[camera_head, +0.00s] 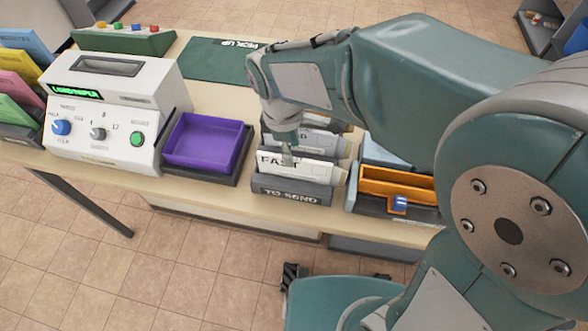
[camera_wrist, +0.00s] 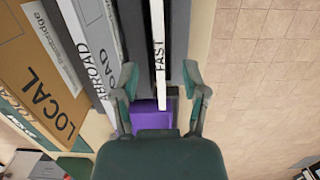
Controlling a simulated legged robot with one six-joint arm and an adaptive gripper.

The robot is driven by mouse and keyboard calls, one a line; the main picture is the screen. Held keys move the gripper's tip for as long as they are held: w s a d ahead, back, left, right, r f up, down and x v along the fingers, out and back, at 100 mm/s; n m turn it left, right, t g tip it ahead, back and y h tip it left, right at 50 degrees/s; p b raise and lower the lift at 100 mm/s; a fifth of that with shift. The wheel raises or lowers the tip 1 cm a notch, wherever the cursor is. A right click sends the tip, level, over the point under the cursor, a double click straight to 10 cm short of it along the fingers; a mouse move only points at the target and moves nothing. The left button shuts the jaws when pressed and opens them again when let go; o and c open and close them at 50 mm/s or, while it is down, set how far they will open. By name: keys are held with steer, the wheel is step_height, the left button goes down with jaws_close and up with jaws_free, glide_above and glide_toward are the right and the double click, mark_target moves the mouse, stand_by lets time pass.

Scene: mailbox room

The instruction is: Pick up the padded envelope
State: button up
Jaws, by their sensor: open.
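A dark grey rack (camera_head: 292,192) labelled "TO SEND" holds several upright mail pieces. At its front is a white piece marked "FAST" (camera_head: 300,169). In the wrist view this white piece (camera_wrist: 158,35) appears edge-on between the fingers of my gripper (camera_wrist: 160,85). The fingers are open, apart on either side of it; I cannot tell if they touch it. White pieces marked "ABROAD" (camera_wrist: 92,45) and a brown one marked "LOCAL" (camera_wrist: 40,75) stand to the left. I cannot tell which is the padded envelope. In the head view my gripper (camera_head: 287,157) is over the rack, partly hiding its contents.
A purple tray (camera_head: 203,142) sits left of the rack, beside a white machine (camera_head: 105,112) with knobs. An orange box (camera_head: 395,187) stands close on the right. A green "PICK UP" mat (camera_head: 215,62) lies behind. Coloured envelopes (camera_head: 18,75) stand at far left.

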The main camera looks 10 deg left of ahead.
mark_target(294, 172)
steer(key=f, duration=0.3)
steer(key=shift+d+f, duration=0.2)
steer(key=shift+f, duration=0.2)
steer(key=shift+d, duration=0.1)
jaws_close()
